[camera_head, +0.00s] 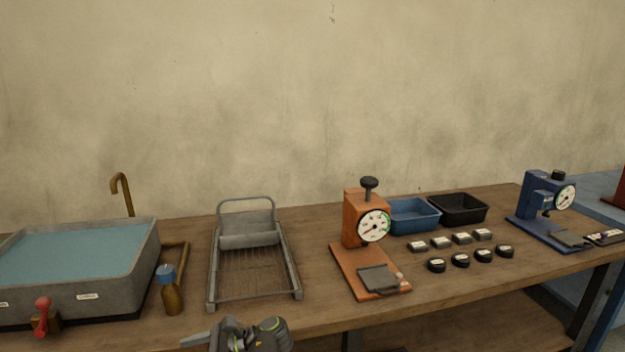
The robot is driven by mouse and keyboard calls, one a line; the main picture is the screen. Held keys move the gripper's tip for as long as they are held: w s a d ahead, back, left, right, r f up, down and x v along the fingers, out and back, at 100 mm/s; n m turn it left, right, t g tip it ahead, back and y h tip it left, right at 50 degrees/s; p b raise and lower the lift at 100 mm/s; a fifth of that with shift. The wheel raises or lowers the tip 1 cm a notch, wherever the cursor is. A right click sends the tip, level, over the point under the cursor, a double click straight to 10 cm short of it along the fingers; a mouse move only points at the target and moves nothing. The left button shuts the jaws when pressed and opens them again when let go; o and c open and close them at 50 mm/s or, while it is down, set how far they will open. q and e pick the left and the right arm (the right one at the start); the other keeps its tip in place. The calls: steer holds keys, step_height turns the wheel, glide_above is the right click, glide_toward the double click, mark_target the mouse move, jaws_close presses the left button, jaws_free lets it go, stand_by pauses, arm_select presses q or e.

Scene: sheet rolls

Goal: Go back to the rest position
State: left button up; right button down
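My other gripper is out of view.

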arm_select(q)
steer(key=s+a+f+n+t+h, duration=0.1)
steer(key=s+a+f+n+h, duration=0.35)
steer(key=s+f, duration=0.4)
steer(key=s+a+f+n+h, duration=0.3)
steer(key=s+f+n, duration=0.3)
steer(key=s, duration=0.4)
steer(key=s+d+r+n+t+h, duration=0.2)
steer(key=s+r+n+h, duration=0.1)
steer(key=s, duration=0.5)
steer(key=s+d+r+n+t+h, duration=0.1)
steer(key=s+r+n+t+h, duration=0.2)
steer(key=s, duration=0.6)
step_height(320, 180, down, 24)
steer(key=a+g, duration=0.1)
steer(key=g, duration=0.1)
steer(key=s+d+f+g+p, duration=0.1)
steer(key=s+f, duration=1.3)
steer(key=shift+s+f+m, duration=0.15)
steer(key=shift+s+m, duration=0.2)
steer(key=shift+s, duration=0.05)
arm_select(e)
steer(key=shift+s+r, duration=0.3)
steer(key=shift+r, duration=0.45)
